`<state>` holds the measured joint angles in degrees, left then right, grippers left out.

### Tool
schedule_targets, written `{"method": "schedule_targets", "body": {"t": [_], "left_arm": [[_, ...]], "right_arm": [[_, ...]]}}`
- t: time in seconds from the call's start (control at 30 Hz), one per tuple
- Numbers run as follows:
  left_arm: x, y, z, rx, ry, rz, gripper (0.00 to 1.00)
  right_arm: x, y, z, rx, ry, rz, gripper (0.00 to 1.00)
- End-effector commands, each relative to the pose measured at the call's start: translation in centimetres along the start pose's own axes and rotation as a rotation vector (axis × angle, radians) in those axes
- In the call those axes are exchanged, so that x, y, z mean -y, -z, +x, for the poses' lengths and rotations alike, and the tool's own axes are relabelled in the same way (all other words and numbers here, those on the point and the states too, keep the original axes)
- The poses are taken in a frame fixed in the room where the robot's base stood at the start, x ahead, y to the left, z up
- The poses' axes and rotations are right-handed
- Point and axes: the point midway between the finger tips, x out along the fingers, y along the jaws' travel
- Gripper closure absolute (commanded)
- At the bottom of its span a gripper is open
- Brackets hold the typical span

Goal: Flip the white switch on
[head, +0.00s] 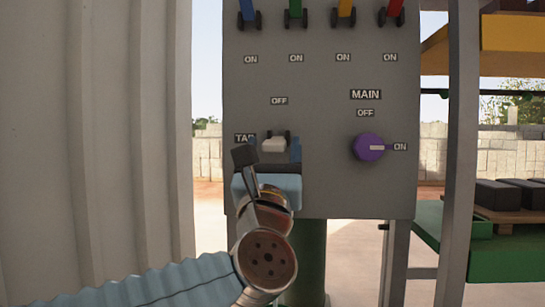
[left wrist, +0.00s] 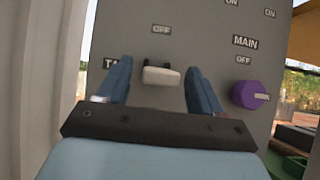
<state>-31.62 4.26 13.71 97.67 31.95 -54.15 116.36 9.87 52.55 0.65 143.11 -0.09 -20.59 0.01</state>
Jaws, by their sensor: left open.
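The white switch (head: 273,145) sits low on the left of the grey panel (head: 320,190), under an OFF label. In the left wrist view the white switch (left wrist: 160,76) shows between the two blue fingers of my left gripper (left wrist: 159,90). In the head view my left gripper (head: 272,152) is in front of the panel, right at the switch, and partly hides the area below it. Its fingers are apart, one on each side of the switch; I cannot tell whether they touch it. My right gripper is not in view.
A purple MAIN knob (head: 368,147) is to the right of the switch, its pointer toward ON. Blue, green, yellow and red levers (head: 295,12) line the panel's top. A grey post (head: 459,150) stands at right, and a corrugated wall (head: 95,130) at left.

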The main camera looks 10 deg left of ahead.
Motion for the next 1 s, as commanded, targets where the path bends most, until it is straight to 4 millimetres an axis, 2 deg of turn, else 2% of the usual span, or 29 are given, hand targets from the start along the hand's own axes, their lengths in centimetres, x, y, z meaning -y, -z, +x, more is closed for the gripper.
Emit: {"method": "schedule_targets", "body": {"t": [0.17,0.5,0.6,0.8,1.0], "left_arm": [[0.0,-0.1,-1.8,0.0,0.002,0.0,0.34],[0.1,-0.1,-9.9,0.001,0.003,0.0,0.34],[0.0,0.0,-11.7,0.0,0.002,0.0,0.34],[0.0,0.0,-13.6,0.0,0.001,-0.001,0.34],[0.0,0.0,-13.8,0.0,0.0,-0.001,0.34]], "right_arm": [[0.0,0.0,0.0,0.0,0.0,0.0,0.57],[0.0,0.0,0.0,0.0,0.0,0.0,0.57],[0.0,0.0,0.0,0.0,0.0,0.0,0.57],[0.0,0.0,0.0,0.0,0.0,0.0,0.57],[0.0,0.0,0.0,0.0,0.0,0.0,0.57]]}}
